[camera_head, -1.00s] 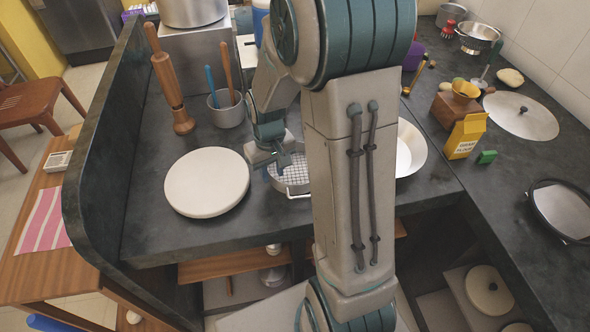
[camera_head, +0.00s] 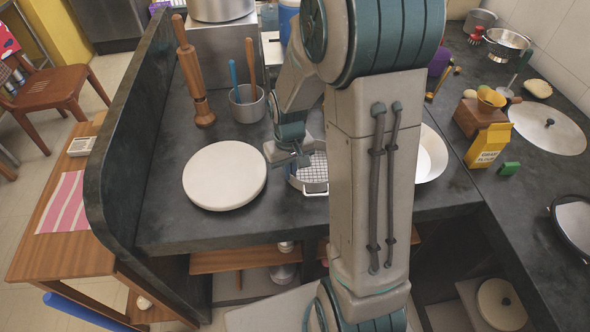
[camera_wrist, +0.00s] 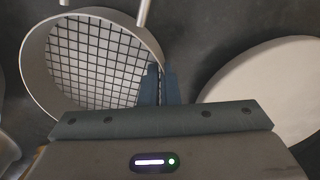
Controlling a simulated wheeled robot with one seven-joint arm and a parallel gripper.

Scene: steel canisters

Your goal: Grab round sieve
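The round sieve (camera_head: 314,172), a pale metal ring with a square wire mesh, is on the dark counter just right of the white round board (camera_head: 224,176). My arm hides its right part. In the wrist view the sieve (camera_wrist: 95,62) fills the upper left, with two prongs at its top edge. My gripper (camera_head: 300,162) is at the sieve's left rim. In the wrist view the fingers (camera_wrist: 159,85) are close together with the rim between them, shut on it. I cannot tell whether the sieve is lifted.
A grey pot with utensils (camera_head: 247,104) and a wooden mill (camera_head: 193,75) stand behind the board. A raised dark panel (camera_head: 125,130) borders the counter's left. A white bowl (camera_head: 430,155) is right of my arm, and a yellow flour carton (camera_head: 488,146) is farther right.

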